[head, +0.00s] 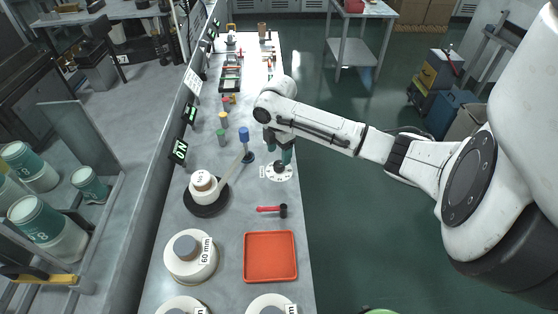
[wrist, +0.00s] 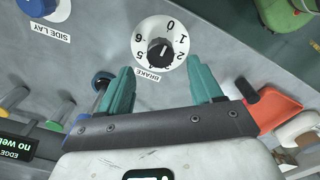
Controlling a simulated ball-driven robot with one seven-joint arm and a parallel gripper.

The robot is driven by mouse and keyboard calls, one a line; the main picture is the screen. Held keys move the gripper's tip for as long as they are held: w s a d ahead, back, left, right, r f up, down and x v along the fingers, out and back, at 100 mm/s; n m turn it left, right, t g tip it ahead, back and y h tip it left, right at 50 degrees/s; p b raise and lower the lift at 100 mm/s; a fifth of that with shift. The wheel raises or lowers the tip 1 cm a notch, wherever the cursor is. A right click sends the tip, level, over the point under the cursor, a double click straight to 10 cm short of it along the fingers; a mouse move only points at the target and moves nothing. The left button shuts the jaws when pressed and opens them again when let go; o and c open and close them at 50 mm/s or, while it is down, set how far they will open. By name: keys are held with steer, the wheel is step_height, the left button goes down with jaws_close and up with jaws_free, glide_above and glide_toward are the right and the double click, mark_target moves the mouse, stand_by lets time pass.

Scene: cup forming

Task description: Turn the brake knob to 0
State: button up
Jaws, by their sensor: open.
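The brake knob (wrist: 160,52) is a black knob at the middle of a round white dial (wrist: 144,29) with black numbers. In the wrist view, 0 is at the dial's top and 1 and 2 are on the right. The knob's pale mark seems to point up and right; its exact number is too small to tell. My gripper (wrist: 162,88) is open, its two teal fingers apart on the dial's near side, with nothing between them. In the head view, my gripper (head: 287,156) is just above the dial (head: 284,176) and partly hides the knob.
A blue-topped post (head: 244,134) stands left of my gripper. A black plate with a white block (head: 202,182) and a slanted handle is nearer left. A red hammer (head: 269,209) and an orange tray (head: 270,275) lie nearer on the bench. The bench's right edge is close to the dial.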

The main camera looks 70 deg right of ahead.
mark_target(279, 164)
step_height(279, 164, up, 6)
steer(key=shift+f+b, duration=0.1)
steer(key=shift+b, duration=0.2)
stand_by(0.5)
